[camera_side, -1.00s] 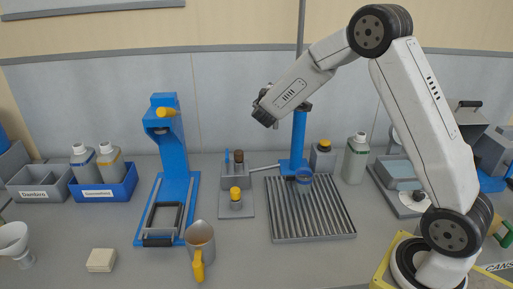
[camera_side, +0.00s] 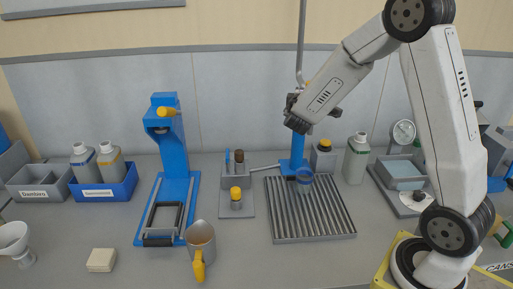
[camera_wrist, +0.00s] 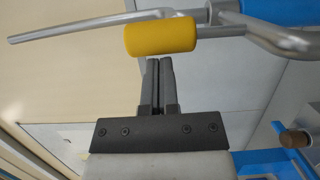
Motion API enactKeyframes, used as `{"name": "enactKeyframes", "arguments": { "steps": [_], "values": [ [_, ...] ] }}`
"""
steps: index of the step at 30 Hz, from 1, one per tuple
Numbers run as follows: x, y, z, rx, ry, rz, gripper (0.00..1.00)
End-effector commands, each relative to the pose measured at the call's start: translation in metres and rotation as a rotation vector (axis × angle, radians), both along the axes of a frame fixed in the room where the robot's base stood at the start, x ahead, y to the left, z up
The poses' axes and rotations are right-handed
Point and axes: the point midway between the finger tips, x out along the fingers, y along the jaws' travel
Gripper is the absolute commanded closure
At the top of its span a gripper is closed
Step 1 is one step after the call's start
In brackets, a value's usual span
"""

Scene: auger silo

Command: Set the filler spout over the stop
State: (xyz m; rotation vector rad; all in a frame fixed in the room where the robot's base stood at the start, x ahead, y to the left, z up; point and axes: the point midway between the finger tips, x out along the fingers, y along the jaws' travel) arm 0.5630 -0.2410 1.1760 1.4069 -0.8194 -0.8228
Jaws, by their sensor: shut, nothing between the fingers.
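The filler spout (camera_wrist: 285,40) is a bent silver tube by a blue post, with a yellow cylindrical grip (camera_wrist: 160,36) beside it in the wrist view. In the side view the blue post (camera_side: 298,150) stands behind a ribbed drip tray, and my gripper mostly hides the spout. My gripper (camera_wrist: 158,62) is shut and empty, its fingertips close below the yellow grip in the picture; I cannot tell whether they touch it. In the side view my gripper (camera_side: 292,113) is in front of the post's upper part. I cannot pick out the stop for certain.
Bottles stand behind the tray's right side.

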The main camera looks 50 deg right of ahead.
Motion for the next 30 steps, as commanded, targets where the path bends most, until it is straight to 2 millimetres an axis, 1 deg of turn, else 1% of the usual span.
{"name": "enactKeyframes", "arguments": {
  "steps": [1,19,26,30],
  "values": [
    [-0.014,-0.011,-0.001,0.000,-0.001,-0.047,1.00],
    [-0.015,-0.012,-0.001,0.000,-0.002,-0.046,1.00],
    [-0.009,-0.004,-0.001,-0.001,-0.001,-0.038,1.00],
    [0.000,0.008,-0.001,0.000,0.000,-0.024,1.00]
  ]
}}
